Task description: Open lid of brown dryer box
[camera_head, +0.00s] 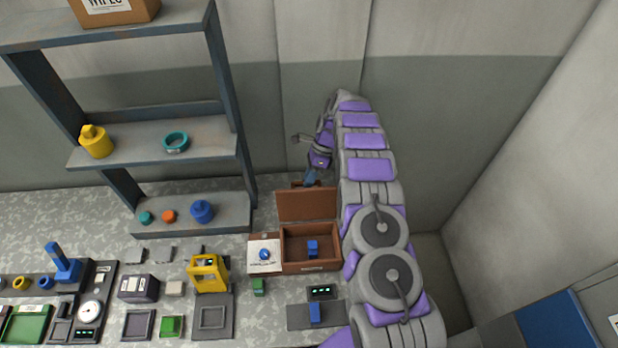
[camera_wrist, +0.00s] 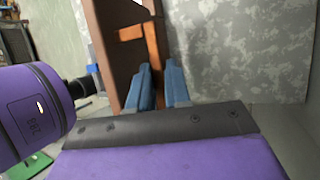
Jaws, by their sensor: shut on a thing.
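The brown dryer box (camera_head: 311,267) sits on the counter, with a blue object (camera_head: 312,248) inside. Its lid (camera_head: 307,206) is raised at the back edge, and the inside of the box shows from above. My gripper (camera_head: 310,178) is behind the top of the lid, partly hidden by it. In the wrist view, my gripper's two blue fingers (camera_wrist: 160,88) are shut on a brown bar of the lid (camera_wrist: 110,40). The exact contact at the fingertips is partly hidden.
A white panel with a blue knob (camera_head: 264,254) adjoins the box on the left. A grey shelf (camera_head: 190,216) with small coloured parts stands at the back left. A yellow device (camera_head: 208,273) and several small blocks are on the counter. Walls stand behind and right.

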